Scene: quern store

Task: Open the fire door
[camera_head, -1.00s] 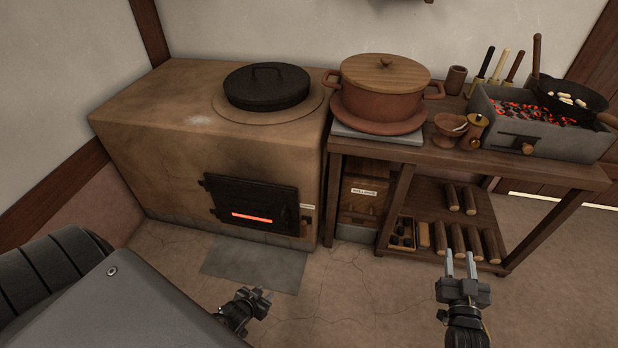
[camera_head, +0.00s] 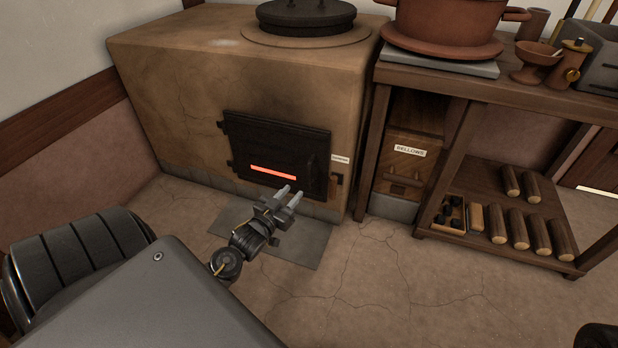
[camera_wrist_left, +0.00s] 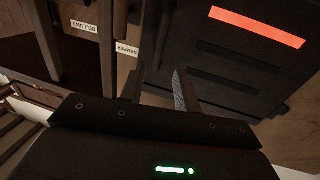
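The fire door (camera_head: 275,150) is a dark iron door in the front of the clay stove (camera_head: 190,110). It is shut, with hinges on its left and a glowing orange slot low in it. An upright dark handle shows near its right edge. My left gripper (camera_head: 291,192) is open and empty, just in front of the door's lower right part, apparently not touching it. In the left wrist view the door (camera_wrist_left: 235,50) with its glowing slot is at upper right, and the gripper's two fingers (camera_wrist_left: 158,88) are apart with nothing between them. My right gripper is out of view.
A damper label (camera_head: 340,159) and small dark lever sit right of the door. A grey floor plate (camera_head: 300,248) lies below it. Right of the stove stand a bellows box (camera_head: 408,165) and a wooden table (camera_head: 540,100) with logs on its lower shelf.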

